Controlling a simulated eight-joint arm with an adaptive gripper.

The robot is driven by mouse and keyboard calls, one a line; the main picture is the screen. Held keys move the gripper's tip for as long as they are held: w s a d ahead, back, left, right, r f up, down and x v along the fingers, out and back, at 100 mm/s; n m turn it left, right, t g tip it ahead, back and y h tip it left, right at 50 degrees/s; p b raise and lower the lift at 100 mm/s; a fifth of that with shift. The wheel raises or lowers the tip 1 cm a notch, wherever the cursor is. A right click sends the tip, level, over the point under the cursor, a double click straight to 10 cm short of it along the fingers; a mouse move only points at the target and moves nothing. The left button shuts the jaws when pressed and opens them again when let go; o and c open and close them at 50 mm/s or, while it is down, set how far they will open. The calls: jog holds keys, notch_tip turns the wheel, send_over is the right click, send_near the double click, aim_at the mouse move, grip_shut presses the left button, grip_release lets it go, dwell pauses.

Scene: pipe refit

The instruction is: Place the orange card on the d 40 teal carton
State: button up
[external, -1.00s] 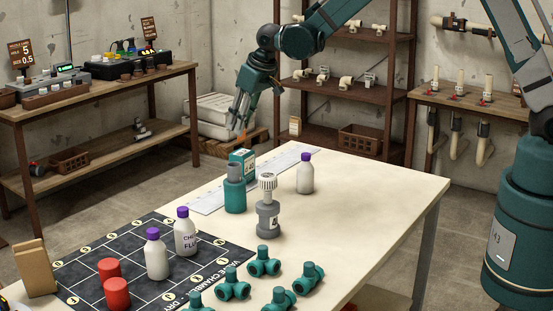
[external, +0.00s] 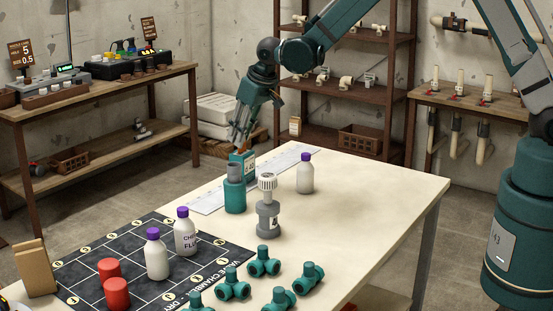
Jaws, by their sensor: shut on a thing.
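My gripper (external: 238,143) is pointed down just above the carton's top.
A grey valve (external: 268,210) and a white purple-capped bottle (external: 305,175) stand near the carton. A white ruler strip (external: 205,204) lies behind. A dark grid mat (external: 115,250) with bottles and red cylinders is at left, teal fittings (external: 264,262) in front. The table's right side is clear.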

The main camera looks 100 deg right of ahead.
jog(key=o, duration=0.7)
jog(key=shift+r, duration=0.15)
jog(key=shift+p+v, duration=0.4)
jog(key=shift+v, duration=5.55)
jog(key=shift+a, duration=0.1)
